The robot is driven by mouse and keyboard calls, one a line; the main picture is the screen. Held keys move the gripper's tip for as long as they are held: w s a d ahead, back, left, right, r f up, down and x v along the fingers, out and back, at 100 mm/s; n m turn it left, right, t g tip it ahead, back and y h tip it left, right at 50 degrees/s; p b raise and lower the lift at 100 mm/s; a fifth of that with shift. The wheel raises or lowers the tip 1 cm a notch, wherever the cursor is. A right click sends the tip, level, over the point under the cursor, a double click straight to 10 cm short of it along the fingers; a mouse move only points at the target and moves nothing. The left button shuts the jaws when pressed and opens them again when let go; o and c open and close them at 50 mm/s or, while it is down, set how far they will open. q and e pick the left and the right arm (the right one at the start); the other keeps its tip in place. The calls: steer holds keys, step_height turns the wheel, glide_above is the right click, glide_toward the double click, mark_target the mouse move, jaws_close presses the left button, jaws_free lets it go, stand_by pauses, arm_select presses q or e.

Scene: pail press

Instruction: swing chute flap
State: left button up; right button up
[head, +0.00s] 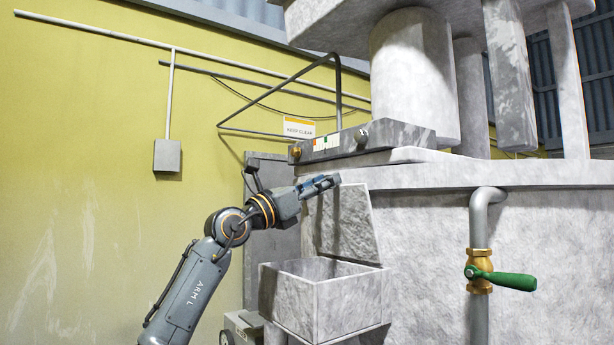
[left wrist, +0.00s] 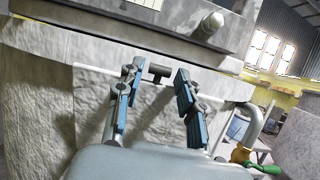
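The chute flap (head: 345,222) looks like a grey, mottled plate standing steeply at the back of a grey open-topped box (head: 335,305), against the press body. My left gripper (head: 328,183) is at the flap's top edge in the head view and covers part of it. In the left wrist view the two blue-padded fingers (left wrist: 158,76) are spread apart. A small dark bar-shaped handle (left wrist: 160,70) shows between the fingertips at the flap's (left wrist: 153,112) upper edge; I cannot tell whether the fingers touch it. My right gripper is in neither view.
A grey control ledge (head: 375,138) with knobs juts out above the gripper. A pipe with a brass valve (head: 480,270) and green lever (head: 515,281) stands to the right. A yellow wall (head: 90,190) with conduit and a grey switch box (head: 167,155) is at left.

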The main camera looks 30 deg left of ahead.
arm_select(q)
steer(key=shift+w+d+r, duration=0.15)
steer(key=shift+w, duration=0.25)
steer(key=c, duration=0.4)
steer(key=shift+c, duration=1.4)
steer(key=shift+s+b, duration=0.25)
steer(key=shift+b, duration=0.05)
steer(key=shift+s+a+f+b, duration=0.35)
steer(key=shift+s+f+b, duration=0.2)
steer(key=shift+b, duration=0.1)
steer(key=b+v, duration=0.2)
steer(key=v, duration=0.1)
steer(key=shift+s+a+f+b, duration=0.1)
steer(key=shift+s+b, duration=0.1)
steer(key=shift+b, duration=0.2)
steer(key=shift+s, duration=0.1)
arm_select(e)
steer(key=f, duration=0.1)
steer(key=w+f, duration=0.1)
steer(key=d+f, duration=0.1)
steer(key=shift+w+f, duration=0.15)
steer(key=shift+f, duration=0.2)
arm_select(q)
steer(key=shift+a, duration=0.1)
